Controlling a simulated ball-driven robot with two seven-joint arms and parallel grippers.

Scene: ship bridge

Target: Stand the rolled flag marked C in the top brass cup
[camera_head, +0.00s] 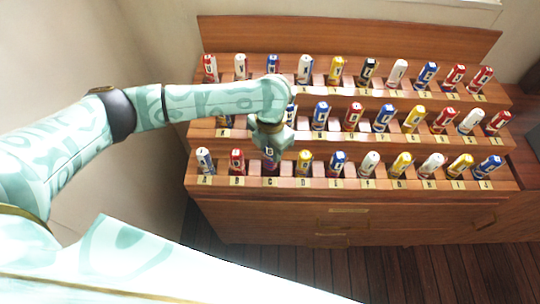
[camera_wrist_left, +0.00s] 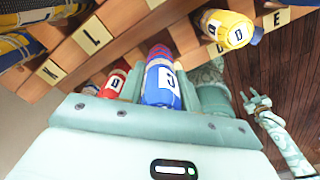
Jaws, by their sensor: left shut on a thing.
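My left gripper (camera_head: 269,142) is shut on a rolled flag (camera_head: 271,163) at the slot plated C (camera_head: 270,183) in the lowest row of the wooden rack. This flag (camera_wrist_left: 163,85) is blue and red with a white label, whose letter looks like J in the left wrist view. It stands roughly upright between the fingers; whether its foot is still in the slot is hidden. My right gripper (camera_wrist_left: 254,102) shows small in the left wrist view, too small to read. I cannot make out a brass cup.
The stepped rack (camera_head: 345,200) holds several rolled flags in three rows, close around my left gripper. A red flag (camera_head: 237,162) stands to its left and a yellow one (camera_head: 304,163) to its right. Open floor (camera_head: 400,265) lies in front.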

